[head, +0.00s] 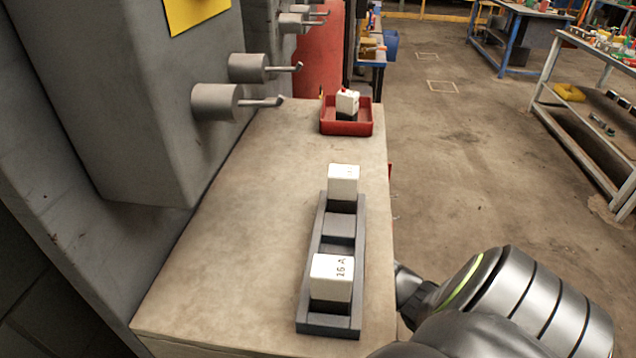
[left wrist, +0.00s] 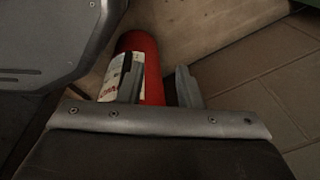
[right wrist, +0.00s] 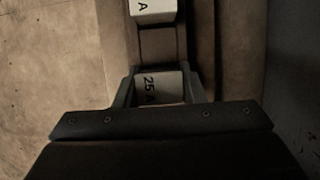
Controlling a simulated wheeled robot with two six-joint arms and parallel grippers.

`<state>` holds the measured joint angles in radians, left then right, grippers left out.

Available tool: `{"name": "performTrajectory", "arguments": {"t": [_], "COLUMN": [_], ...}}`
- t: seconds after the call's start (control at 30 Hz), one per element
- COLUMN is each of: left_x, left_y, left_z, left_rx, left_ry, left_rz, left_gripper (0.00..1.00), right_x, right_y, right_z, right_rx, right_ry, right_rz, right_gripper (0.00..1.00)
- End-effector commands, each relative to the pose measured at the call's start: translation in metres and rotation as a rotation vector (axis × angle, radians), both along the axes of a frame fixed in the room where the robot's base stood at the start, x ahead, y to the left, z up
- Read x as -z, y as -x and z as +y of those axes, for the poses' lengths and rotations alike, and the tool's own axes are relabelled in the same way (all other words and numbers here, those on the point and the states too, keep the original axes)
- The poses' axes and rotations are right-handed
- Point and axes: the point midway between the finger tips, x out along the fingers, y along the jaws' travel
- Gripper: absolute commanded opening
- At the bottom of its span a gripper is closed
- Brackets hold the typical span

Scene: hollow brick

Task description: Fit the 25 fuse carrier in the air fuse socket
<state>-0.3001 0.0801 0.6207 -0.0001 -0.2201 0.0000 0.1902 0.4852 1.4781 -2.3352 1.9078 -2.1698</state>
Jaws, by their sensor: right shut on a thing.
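In the right wrist view my right gripper (right wrist: 158,92) is shut on the white carrier marked 25 A (right wrist: 165,84), one finger on each side. Another white carrier ending in A (right wrist: 152,9) shows at the top, with a bare dark stretch between. In the head view the dark fuse block (head: 338,246) lies on the bench. A carrier that reads 16 A (head: 330,272) sits at its near end and another white carrier (head: 343,183) at its far end. The middle position is bare. No socket label is legible. My left gripper (left wrist: 158,88) is open and empty.
A red tray (head: 347,128) holding a white piece (head: 347,103) stands at the far end of the bench (head: 230,220). Grey cylinders with rods (head: 216,102) stick out from the cabinet at left. A red cylinder (left wrist: 150,72) lies beyond my left fingers.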

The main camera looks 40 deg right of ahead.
Motion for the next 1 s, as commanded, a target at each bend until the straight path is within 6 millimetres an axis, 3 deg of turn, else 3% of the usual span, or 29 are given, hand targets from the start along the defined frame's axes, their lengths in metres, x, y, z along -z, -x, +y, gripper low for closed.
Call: {"name": "performTrajectory", "arguments": {"t": [0.83, 0.87, 1.0], "left_x": [0.016, 0.016, 0.015], "left_y": [0.000, 0.000, 0.000], "left_z": [0.000, 0.000, 0.000], "left_rx": [0.000, 0.000, 0.000], "left_ry": [0.000, 0.000, 0.000], "left_rz": [0.000, 0.000, 0.001], "left_gripper": [0.32, 0.32, 0.32], "right_x": [0.012, 0.011, 0.011], "right_y": [0.000, 0.000, 0.001], "right_z": [0.000, 0.000, 0.000], "right_rx": [-0.001, -0.001, 0.001], "right_ry": [0.001, 0.001, 0.000], "right_rz": [-0.001, -0.001, 0.002], "right_gripper": [0.11, 0.39, 0.57]}}
